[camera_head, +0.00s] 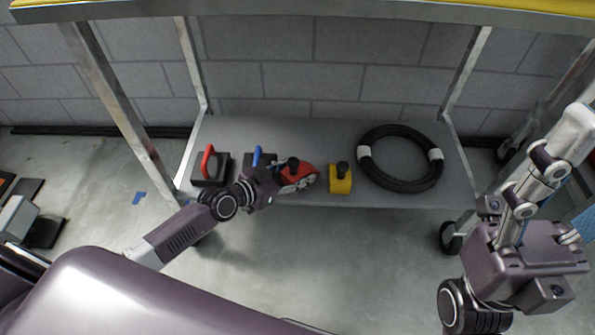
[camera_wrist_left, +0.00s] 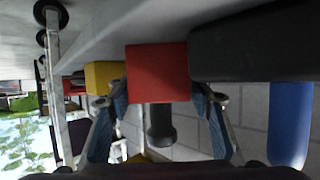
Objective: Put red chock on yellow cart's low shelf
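The red chock (camera_head: 300,178) is at the front of the yellow cart's grey low shelf (camera_head: 300,132), beside a yellow chock (camera_head: 341,184). In the left wrist view, the red chock (camera_wrist_left: 158,72) is between the blue-padded fingers of my left gripper (camera_wrist_left: 160,95), which look closed against its two sides. Its black knob (camera_wrist_left: 159,128) shows between the fingers. The block looks to be at the shelf surface; I cannot tell if it touches. My left gripper (camera_head: 280,183) partly covers the chock in the head view. My right gripper (camera_head: 565,185) is at the right, partly cut off.
A black box with a red handle (camera_head: 208,165) and one with a blue handle (camera_head: 258,157) stand left of the red chock. A black cable coil (camera_head: 374,176) lies at the right. The cart's yellow top (camera_head: 450,10) overhangs the shelf. Metal legs (camera_head: 120,115) stand at the corners.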

